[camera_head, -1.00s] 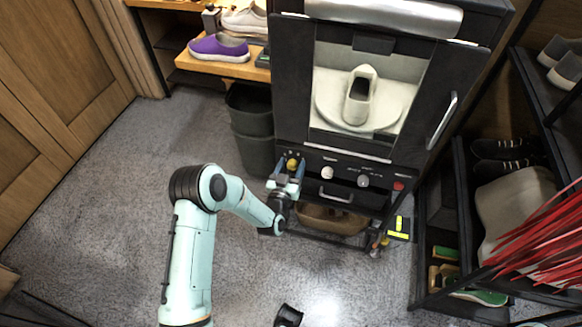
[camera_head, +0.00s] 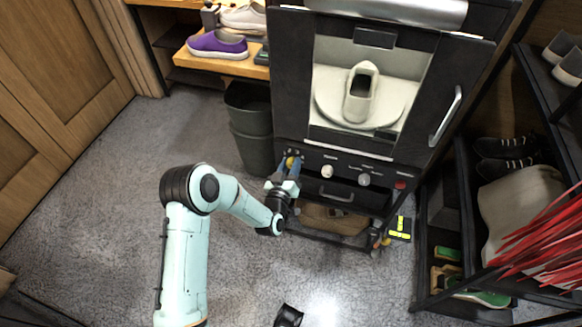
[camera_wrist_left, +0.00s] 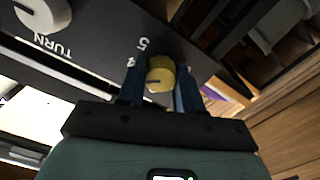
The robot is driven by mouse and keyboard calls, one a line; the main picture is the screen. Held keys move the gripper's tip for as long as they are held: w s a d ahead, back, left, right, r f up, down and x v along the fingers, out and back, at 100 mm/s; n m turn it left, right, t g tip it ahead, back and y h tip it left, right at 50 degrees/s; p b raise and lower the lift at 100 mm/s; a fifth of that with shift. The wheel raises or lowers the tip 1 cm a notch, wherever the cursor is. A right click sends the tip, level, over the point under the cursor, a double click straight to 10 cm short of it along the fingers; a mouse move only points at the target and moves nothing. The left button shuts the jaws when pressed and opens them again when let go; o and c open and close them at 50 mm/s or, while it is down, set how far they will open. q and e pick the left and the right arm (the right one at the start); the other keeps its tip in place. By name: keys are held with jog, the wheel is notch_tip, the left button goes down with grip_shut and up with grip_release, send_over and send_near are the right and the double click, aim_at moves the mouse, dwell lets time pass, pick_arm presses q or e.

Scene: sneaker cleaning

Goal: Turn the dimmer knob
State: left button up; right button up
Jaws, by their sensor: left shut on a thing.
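A yellow knob (camera_head: 290,162) with a dark pointer line sits at the left end of the black machine's control panel. It shows close up in the left wrist view (camera_wrist_left: 160,78), with printed numbers such as 5 beside it. My left gripper (camera_head: 289,167) reaches it from the front. Its two blue fingers (camera_wrist_left: 160,88) stand on either side of the knob and are shut on it. The fingers hide the knob's sides.
Two white knobs (camera_head: 327,171) and a red button (camera_head: 400,185) are on the same panel. A drawer handle (camera_head: 336,196) lies below. A dark bin (camera_head: 250,125) stands left of the machine. Above the panel, a pale shoe (camera_head: 360,92) stands on a round plate.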

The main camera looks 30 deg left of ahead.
pick_arm(q)
jog(key=n+b, duration=0.1)
jog(key=n, duration=0.1)
jog(key=shift+a+n, duration=0.1)
jog(key=shift+n, duration=0.3)
jog(key=shift+a+r+n+b, duration=0.1)
jog(key=shift+n+b, duration=0.45)
jog(key=shift+n, duration=0.95)
pick_arm(e)
jog(key=shift+t+h, duration=0.3)
jog(key=shift+t, duration=0.3)
jog(key=shift+w+d+f, duration=0.3)
jog(key=shift+w+f, duration=0.15)
jog(key=shift+w, duration=0.2)
jog(key=shift+w+d+f, duration=0.35)
jog(key=shift+w+f, duration=0.15)
jog(key=shift+w, duration=0.1)
jog(key=shift+w+d+f, duration=0.3)
jog(key=shift+w+f, duration=0.15)
jog(key=shift+w, duration=0.2)
pick_arm(q)
jog(key=o, duration=1)
